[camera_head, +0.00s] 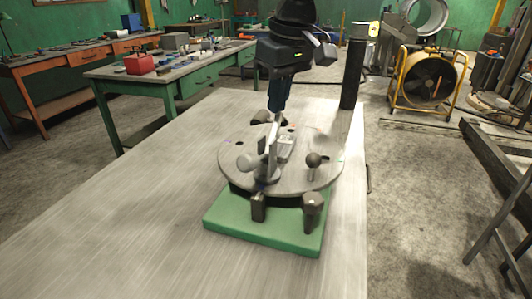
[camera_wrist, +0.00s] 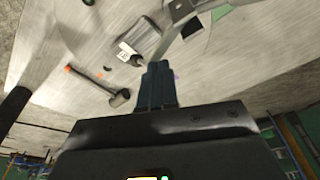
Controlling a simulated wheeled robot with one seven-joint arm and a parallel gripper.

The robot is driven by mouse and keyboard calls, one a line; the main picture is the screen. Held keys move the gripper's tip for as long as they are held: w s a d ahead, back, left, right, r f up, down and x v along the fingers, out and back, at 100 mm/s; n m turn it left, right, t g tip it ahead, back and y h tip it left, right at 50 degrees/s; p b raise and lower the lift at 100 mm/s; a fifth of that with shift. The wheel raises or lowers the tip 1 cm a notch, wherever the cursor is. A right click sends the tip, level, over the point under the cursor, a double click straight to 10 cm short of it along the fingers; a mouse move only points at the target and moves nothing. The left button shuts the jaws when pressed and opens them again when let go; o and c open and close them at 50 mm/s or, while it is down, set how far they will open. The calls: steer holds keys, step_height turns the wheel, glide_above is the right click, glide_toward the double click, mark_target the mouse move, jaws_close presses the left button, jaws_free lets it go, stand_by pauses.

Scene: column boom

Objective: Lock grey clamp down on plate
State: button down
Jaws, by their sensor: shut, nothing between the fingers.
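A round grey plate (camera_head: 228,160) sits on a green base. A grey clamp (camera_head: 272,160) stands on the plate, with a flat upright bar and a light rounded end to its left; whether it is locked I cannot tell. A small light block (camera_head: 285,147) is beside it, and a similar block shows in the wrist view (camera_wrist: 142,38). My gripper (camera_head: 275,111) points down behind the clamp's bar, over the far part of the plate. Its blue fingers are shut and empty, also seen in the wrist view (camera_wrist: 157,68). I cannot tell whether they touch anything.
A dark ball knob (camera_head: 313,160) stands on the plate at right. Dark posts (camera_head: 312,205) rise at the front of the green base (camera_head: 270,235). A black column (camera_head: 352,75) stands behind right. The tabletop (camera_head: 130,220) is clear at left and front.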

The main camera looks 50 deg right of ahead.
mark_target(279, 117)
steer(key=shift+f, duration=0.15)
steer(key=shift+d+f+b, duration=0.2)
steer(key=shift+f+b, duration=0.25)
steer(key=shift+f, duration=0.55)
steer(key=shift+d+f+b, duration=0.15)
steer(key=shift+f+b, duration=0.3)
steer(key=shift+f, duration=0.5)
steer(key=shift+w+r, duration=0.1)
steer(key=shift+r, duration=0.1)
step_height(279, 117, up, 7)
steer(key=p, duration=0.7)
steer(key=shift+f, duration=0.1)
